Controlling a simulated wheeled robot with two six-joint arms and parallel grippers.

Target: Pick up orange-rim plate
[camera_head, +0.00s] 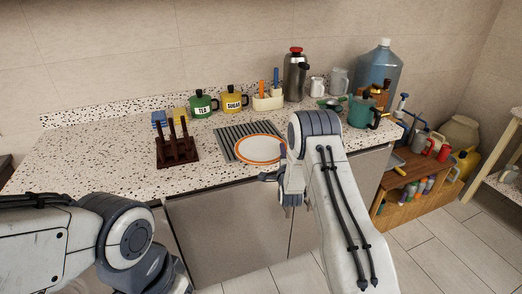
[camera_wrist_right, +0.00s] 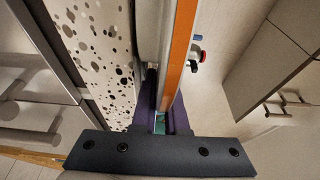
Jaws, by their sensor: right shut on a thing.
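The orange-rim plate (camera_head: 260,149), white with an orange ring, is over the grey ribbed drying mat (camera_head: 229,136) near the front edge of the counter. My right gripper (camera_head: 277,173) is at the plate's front right edge and is shut on its rim. In the right wrist view the plate (camera_wrist_right: 180,58) shows edge-on as a long orange band running down between the dark fingers (camera_wrist_right: 163,118). I cannot tell whether the plate touches the mat. My left arm is at the lower left; its fingers are out of view.
A dark wooden rack (camera_head: 177,151) stands left of the mat. Behind are a green TEA pot (camera_head: 202,104), a yellow SUGAR pot (camera_head: 233,101) and a utensil holder (camera_head: 268,102). A teal pot (camera_head: 362,112) stands to the right. The left of the speckled counter (camera_head: 95,160) is clear.

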